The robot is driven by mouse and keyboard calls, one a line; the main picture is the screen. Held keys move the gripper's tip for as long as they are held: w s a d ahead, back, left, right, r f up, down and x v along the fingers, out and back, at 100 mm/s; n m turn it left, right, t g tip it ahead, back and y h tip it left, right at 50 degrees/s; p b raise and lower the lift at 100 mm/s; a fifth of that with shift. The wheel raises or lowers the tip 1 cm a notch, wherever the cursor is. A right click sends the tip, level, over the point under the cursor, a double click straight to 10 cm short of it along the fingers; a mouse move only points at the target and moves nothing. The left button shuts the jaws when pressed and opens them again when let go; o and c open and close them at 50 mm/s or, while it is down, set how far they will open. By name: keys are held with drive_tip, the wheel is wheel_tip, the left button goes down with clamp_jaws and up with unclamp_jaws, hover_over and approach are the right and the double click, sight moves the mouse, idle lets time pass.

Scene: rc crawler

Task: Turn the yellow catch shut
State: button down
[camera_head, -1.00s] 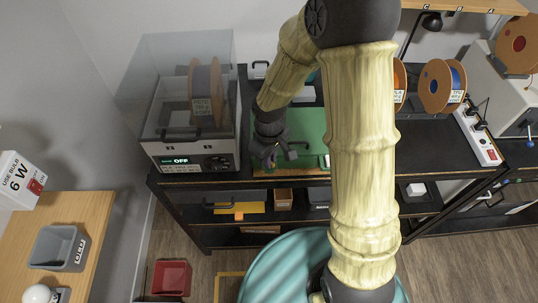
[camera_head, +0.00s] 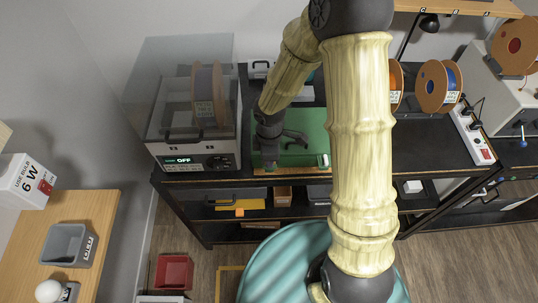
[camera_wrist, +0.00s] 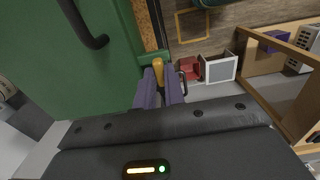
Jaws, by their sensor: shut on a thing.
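The yellow catch (camera_wrist: 158,66) sits at the edge of a green case (camera_wrist: 70,55) with a black handle (camera_wrist: 82,25) in the wrist view. My gripper (camera_wrist: 159,80) has its two purple-grey fingers shut on the catch, one on each side. In the head view my gripper (camera_head: 268,160) is at the front left part of the green case (camera_head: 312,122), which lies on the black bench. The catch itself cannot be made out there, and my arm covers the right part of the case.
A clear-covered machine (camera_head: 190,130) reading OFF stands just left of the case. Filament spools (camera_head: 437,88) and a power strip (camera_head: 474,135) are to the right. A wooden table (camera_head: 85,235) with a grey bin (camera_head: 68,245) is at the left. A red bin (camera_head: 173,272) is on the floor.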

idle(0.4)
drive_tip(key=c, duration=1.5)
unclamp_jaws()
drive_tip(key=shift+r, duration=0.1)
drive_tip(key=shift+r+p, duration=0.75)
drive_tip(key=shift+p, duration=0.05)
wheel_tip(320, 180, up, 6)
drive_tip(key=p, duration=0.6)
drive_tip(key=shift+s+r, duration=0.1)
drive_tip(key=shift+r, duration=0.15)
